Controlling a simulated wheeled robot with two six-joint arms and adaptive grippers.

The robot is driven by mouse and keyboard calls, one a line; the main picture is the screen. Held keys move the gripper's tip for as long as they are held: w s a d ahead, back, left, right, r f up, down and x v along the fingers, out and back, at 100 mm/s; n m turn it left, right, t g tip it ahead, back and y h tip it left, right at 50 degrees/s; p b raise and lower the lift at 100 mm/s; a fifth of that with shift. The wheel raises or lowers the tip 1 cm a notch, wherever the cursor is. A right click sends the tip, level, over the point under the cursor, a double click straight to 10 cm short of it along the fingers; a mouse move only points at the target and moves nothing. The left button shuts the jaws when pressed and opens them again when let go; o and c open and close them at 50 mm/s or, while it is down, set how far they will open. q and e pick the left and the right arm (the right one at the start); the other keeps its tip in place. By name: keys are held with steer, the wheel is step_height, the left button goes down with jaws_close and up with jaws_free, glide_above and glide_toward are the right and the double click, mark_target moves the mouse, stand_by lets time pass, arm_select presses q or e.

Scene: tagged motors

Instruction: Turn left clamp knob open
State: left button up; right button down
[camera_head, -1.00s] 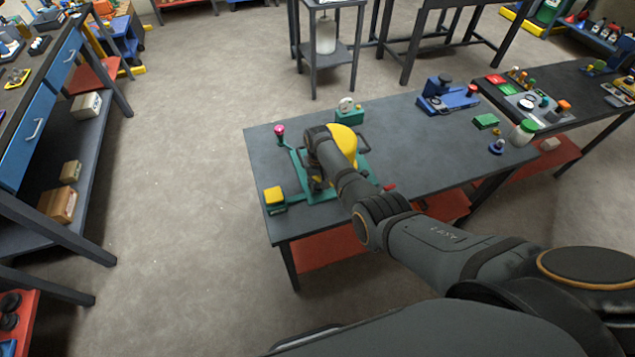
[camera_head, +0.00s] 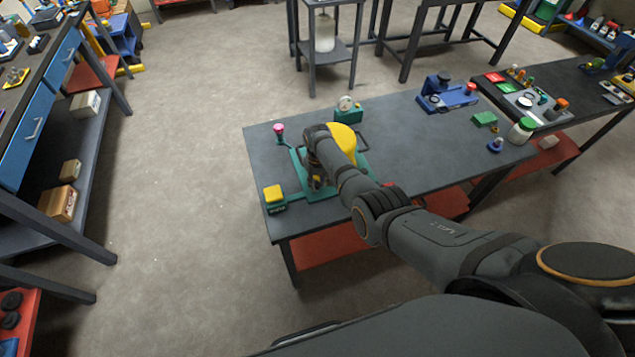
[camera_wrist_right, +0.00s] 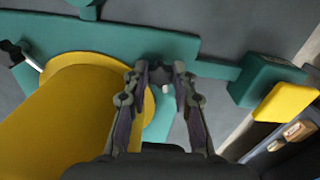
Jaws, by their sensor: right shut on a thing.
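A teal fixture (camera_head: 354,183) with a yellow motor (camera_head: 343,138) on it stands on the grey bench. My right gripper (camera_wrist_right: 160,80) reaches down at the fixture's left part, beside the motor. In the right wrist view its fingers are shut on a dark clamp knob (camera_wrist_right: 161,73) close to the teal plate. The yellow motor (camera_wrist_right: 75,115) lies just left of the fingers there. A second black knob (camera_wrist_right: 13,53) on a silver shaft shows at the left edge of that view. In the head view my right arm hides the held knob. My left gripper is in neither view.
A teal box with a yellow top (camera_head: 274,196) sits at the bench's front left. A pink-topped lever (camera_head: 279,132) and a teal gauge box (camera_head: 347,110) stand behind the fixture. A blue device (camera_head: 445,94) is farther right. The bench's middle right is bare.

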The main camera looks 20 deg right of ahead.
mark_target(317, 185)
steer(key=c, duration=1.4)
jaws_free()
steer(key=shift+o, duration=0.2)
step_height(317, 185, up, 12)
